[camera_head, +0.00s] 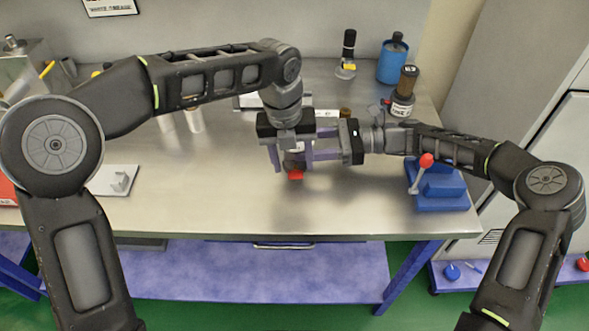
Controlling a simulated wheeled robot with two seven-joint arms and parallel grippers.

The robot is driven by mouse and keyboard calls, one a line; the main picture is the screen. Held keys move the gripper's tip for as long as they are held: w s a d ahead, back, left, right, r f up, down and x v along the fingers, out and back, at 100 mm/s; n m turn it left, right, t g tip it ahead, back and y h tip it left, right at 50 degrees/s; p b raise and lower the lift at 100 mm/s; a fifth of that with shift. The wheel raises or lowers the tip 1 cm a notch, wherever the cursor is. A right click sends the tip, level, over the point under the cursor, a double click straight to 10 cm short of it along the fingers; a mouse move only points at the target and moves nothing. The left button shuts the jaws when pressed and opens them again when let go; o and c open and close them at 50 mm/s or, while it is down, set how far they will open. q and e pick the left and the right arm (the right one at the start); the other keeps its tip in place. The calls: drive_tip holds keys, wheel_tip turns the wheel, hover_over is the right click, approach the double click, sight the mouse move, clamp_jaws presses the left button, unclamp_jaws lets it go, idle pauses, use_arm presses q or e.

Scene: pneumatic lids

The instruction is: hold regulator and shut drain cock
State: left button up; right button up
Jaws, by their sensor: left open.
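The regulator (293,161) is a small dark body over the middle of the bench, mostly hidden by my grippers. A red part (296,175), which looks like the drain cock, shows at its lower end. My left gripper (291,164) points down from above, open, with one purple finger on each side of the regulator. I cannot tell whether the fingers touch it. My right gripper (316,144) comes in level from the right, its fingertips at the regulator's right side and overlapping the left gripper in view. Its grip is hidden.
A blue block with a red-knobbed lever (441,187) stands at the bench's right front. A dark brown bottle (403,92), a blue container (392,60) and a small bottle (347,55) stand behind. A white plate (117,181) lies left. The front middle of the bench is clear.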

sight(296, 178)
use_arm(q)
drive_tip(key=shift+d+f, duration=0.2)
drive_tip(key=shift+f, duration=1.65)
clamp_jaws()
